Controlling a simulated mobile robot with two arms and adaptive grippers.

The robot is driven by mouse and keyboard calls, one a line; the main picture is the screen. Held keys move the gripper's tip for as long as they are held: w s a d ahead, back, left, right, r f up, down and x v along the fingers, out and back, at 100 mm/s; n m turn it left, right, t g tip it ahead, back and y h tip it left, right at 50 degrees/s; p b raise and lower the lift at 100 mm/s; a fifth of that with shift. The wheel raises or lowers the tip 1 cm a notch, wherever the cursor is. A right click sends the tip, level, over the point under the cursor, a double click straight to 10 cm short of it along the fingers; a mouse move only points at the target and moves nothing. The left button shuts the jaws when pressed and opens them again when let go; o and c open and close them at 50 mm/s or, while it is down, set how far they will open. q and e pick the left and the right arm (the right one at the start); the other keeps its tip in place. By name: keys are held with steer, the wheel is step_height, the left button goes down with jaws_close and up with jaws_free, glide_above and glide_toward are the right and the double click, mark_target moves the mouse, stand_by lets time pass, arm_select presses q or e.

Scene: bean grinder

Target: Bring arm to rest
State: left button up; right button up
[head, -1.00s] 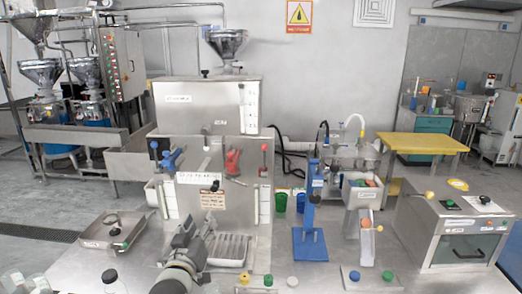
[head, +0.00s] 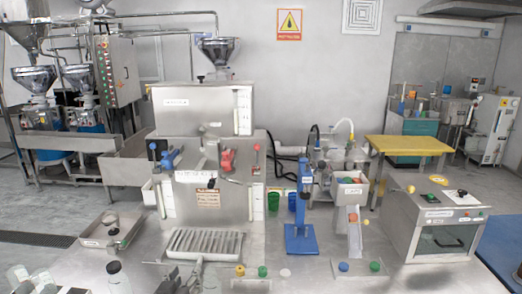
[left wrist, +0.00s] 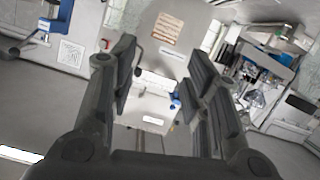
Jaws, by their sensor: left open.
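My left gripper (head: 180,279) shows only in part at the bottom edge of the head view, low and left of centre, in front of the grinder's slotted tray. In the left wrist view my left gripper (left wrist: 163,75) has its two dark fingers spread apart, with nothing between them. Past the fingers is a pale panel with labels and a small blue part, apart from the gripper. The rest of the left arm is mostly out of the head view. My right gripper is in neither view.
The steel grinder machine (head: 208,180) stands behind the slotted tray (head: 205,244). A blue stand (head: 301,240), a chute (head: 353,230) and a steel box (head: 437,225) are to the right. Coloured knobs line the front.

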arm_select(q)
steer(key=s+a+f+m+g, duration=0.1)
steer(key=s+f+g, duration=0.35)
steer(key=s, duration=0.75)
steer(key=s+f+m+g, duration=0.1)
steer(key=s+f+g, duration=0.3)
steer(key=s, duration=0.7)
steer(key=s+a+f+m+g, duration=0.1)
steer(key=s+f+m+g, duration=0.15)
steer(key=s+f, duration=0.65)
steer(key=s+f+g+b, duration=0.1)
steer(key=s+f+b, duration=0.1)
steer(key=f, duration=1.2)
steer(key=s+f+g+b, duration=0.1)
steer(key=s+f, duration=0.2)
steer(key=f, duration=1.1)
steer(key=s+a+f+b, duration=0.2)
steer(key=s+f, duration=1.4)
steer(key=f, duration=0.1)
steer(key=shift+a+g+y+b, duration=0.3)
steer(key=shift+g+b, duration=0.1)
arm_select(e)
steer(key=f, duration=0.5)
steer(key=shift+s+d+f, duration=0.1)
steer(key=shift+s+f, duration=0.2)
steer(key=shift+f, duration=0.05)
